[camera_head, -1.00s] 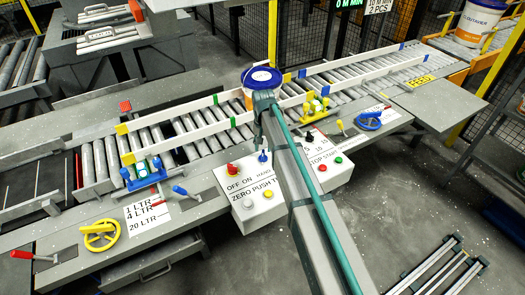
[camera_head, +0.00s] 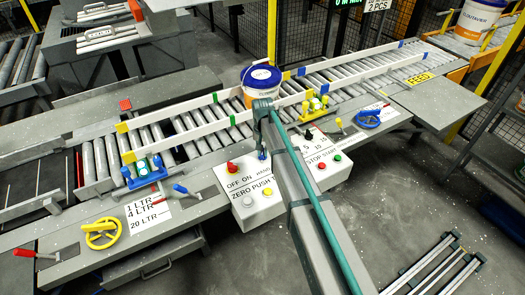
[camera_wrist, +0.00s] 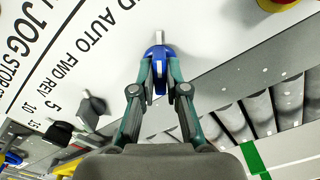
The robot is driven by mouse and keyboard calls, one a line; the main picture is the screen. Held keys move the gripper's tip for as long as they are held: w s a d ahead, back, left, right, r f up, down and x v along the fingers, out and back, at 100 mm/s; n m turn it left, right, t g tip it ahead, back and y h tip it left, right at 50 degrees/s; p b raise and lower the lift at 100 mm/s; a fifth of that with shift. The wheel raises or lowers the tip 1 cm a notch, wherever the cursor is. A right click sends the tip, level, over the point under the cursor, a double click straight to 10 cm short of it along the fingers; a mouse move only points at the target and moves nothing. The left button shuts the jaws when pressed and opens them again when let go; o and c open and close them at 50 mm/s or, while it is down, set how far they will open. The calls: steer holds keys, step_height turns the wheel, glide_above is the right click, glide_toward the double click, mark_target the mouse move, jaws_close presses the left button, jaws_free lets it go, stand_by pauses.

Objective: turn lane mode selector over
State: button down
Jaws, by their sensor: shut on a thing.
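The lane mode selector is a small blue knob (camera_wrist: 158,62) with a pale pointer on the white control box. Its label in the wrist view reads in part "AUTO". My gripper (camera_wrist: 159,82) is shut on the blue knob, with one finger on each side. In the head view my gripper (camera_head: 262,149) reaches down to the box, and only a little of the blue knob (camera_head: 262,155) shows by its tips. The contact is too small to make out there.
The control box (camera_head: 262,208) also carries a red knob (camera_head: 232,168) and several buttons. A roller conveyor with a white pail (camera_head: 262,88) runs behind the box.

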steer(key=shift+n, duration=0.3)
steer(key=n+b, duration=0.1)
steer(key=n, duration=0.1)
steer(key=shift+n, duration=0.3)
steer(key=n+b, duration=0.1)
steer(key=n, duration=0.2)
steer(key=shift+n, duration=0.3)
steer(key=n+b, duration=0.1)
steer(key=n, duration=0.2)
steer(key=shift+d+n, duration=0.1)
steer(key=shift+n, duration=0.2)
steer(key=shift+w+n+b, duration=0.1)
steer(key=shift+n+b, duration=0.25)
steer(key=shift+n, duration=1.25)
steer(key=c, duration=1.2)
jaws_free()
steer(key=shift+r, duration=0.1)
